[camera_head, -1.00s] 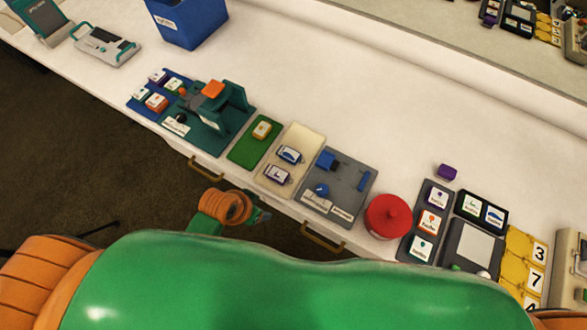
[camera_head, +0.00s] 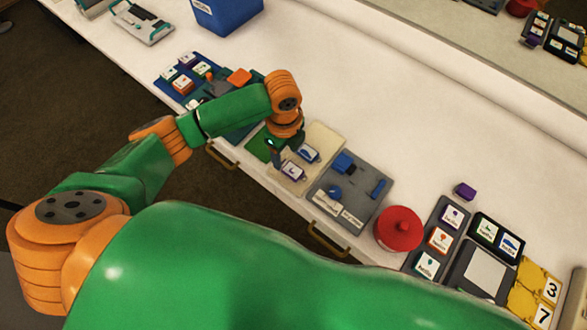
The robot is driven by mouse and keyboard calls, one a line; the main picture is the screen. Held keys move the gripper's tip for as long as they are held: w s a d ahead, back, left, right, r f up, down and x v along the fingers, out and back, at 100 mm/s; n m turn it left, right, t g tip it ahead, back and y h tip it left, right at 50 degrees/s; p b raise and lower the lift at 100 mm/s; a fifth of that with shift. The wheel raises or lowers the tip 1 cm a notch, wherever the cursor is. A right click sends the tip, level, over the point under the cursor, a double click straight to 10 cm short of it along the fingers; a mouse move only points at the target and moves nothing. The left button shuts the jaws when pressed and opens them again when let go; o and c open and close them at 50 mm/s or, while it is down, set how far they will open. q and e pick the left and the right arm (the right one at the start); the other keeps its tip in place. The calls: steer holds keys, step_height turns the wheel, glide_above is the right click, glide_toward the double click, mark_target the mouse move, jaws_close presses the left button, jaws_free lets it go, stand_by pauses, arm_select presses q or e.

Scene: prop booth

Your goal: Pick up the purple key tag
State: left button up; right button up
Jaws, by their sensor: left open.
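The purple key tag (camera_head: 293,171), a white tag with a purple edge, lies on the cream tray (camera_head: 323,139) near the counter's front edge. A blue-edged tag (camera_head: 309,153) lies just behind it on the same tray. My left gripper (camera_head: 279,157) is open and points down just left of the purple tag, over the border of the green mat and the cream tray. I cannot tell whether its fingers touch anything. My right gripper is out of view.
The green mat (camera_head: 257,146) is partly hidden by my left arm. A grey board (camera_head: 357,205) with blue parts and a red round container (camera_head: 399,229) stand to the right. A blue bin (camera_head: 228,17) stands at the back. The counter behind the trays is clear.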

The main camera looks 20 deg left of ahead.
mark_target(285, 165)
arm_select(q)
steer(key=f, duration=0.5)
steer(key=shift+w+a+f, duration=0.1)
steer(key=shift+a+f, duration=0.1)
jaws_close()
steer(key=shift+r, duration=0.1)
